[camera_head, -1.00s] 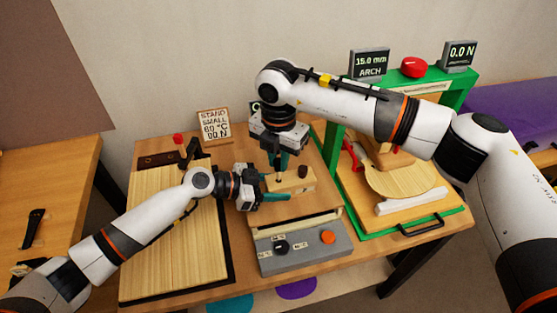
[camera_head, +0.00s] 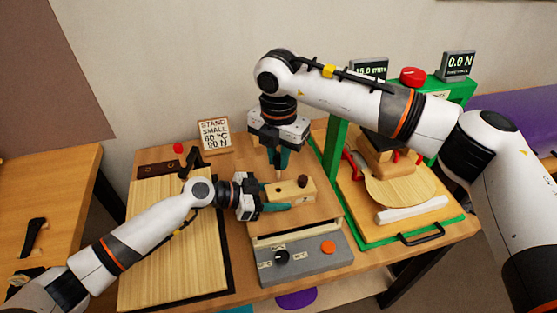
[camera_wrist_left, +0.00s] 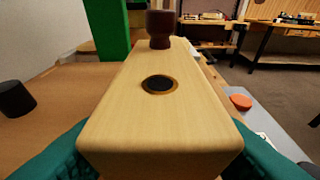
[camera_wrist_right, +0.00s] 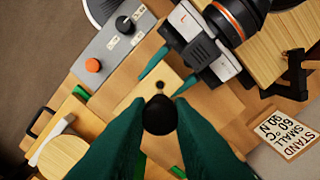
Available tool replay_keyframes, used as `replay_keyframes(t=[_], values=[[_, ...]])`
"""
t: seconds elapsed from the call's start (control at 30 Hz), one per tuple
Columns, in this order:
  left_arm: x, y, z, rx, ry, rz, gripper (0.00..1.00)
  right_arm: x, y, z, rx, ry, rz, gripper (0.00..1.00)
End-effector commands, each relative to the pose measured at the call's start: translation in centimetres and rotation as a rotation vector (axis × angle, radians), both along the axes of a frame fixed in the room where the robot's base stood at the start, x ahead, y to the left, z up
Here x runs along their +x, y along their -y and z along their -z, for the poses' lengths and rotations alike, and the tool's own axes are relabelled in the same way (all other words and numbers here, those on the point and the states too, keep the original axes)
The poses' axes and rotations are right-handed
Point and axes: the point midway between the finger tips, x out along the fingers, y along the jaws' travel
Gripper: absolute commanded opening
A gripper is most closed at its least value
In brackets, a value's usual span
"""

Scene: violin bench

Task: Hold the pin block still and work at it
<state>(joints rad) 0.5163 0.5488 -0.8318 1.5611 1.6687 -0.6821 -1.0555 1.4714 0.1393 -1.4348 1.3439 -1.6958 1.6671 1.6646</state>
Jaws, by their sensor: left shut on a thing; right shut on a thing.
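The pin block (camera_head: 296,194) is a pale wooden block over the bench, with a dark brown peg (camera_head: 303,181) standing in its far end. My left gripper (camera_head: 272,197) is shut on its near end, one teal finger on each side. In the left wrist view the block (camera_wrist_left: 155,115) has a dark-centred round hole (camera_wrist_left: 158,84) in front of the peg (camera_wrist_left: 159,29). My right gripper (camera_head: 281,160) points down above the block, shut on a dark round-topped tool (camera_wrist_right: 159,115). I cannot tell whether the tool's tip touches the block.
A grey control box (camera_head: 304,262) with a black knob and orange button stands in front. A green frame (camera_head: 334,150) with a violin plate (camera_head: 400,187) is at right. A wooden board (camera_head: 175,255) lies under my left arm. A sign (camera_head: 214,133) stands behind.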

Motion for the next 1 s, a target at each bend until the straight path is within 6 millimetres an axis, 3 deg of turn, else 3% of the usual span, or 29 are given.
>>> replay_keyframes(t=[0.5,0.83,0.87,1.0], values=[[0.0,0.0,0.0,0.001,-0.001,0.001,0.21,0.0,0.0,-4.0,0.001,0.0,0.0,0.0],[0.0,0.0,0.0,0.0,0.0,0.001,0.21,0.0,0.0,-4.4,0.0,0.0,0.0,0.0],[0.0,0.0,0.0,0.0,0.0,0.001,0.5,0.0,0.0,-4.4,0.0,0.0,0.0,0.0],[0.0,0.0,0.0,0.0,0.0,0.001,0.71,0.0,0.0,-4.3,0.0,0.0,0.0,0.0]])
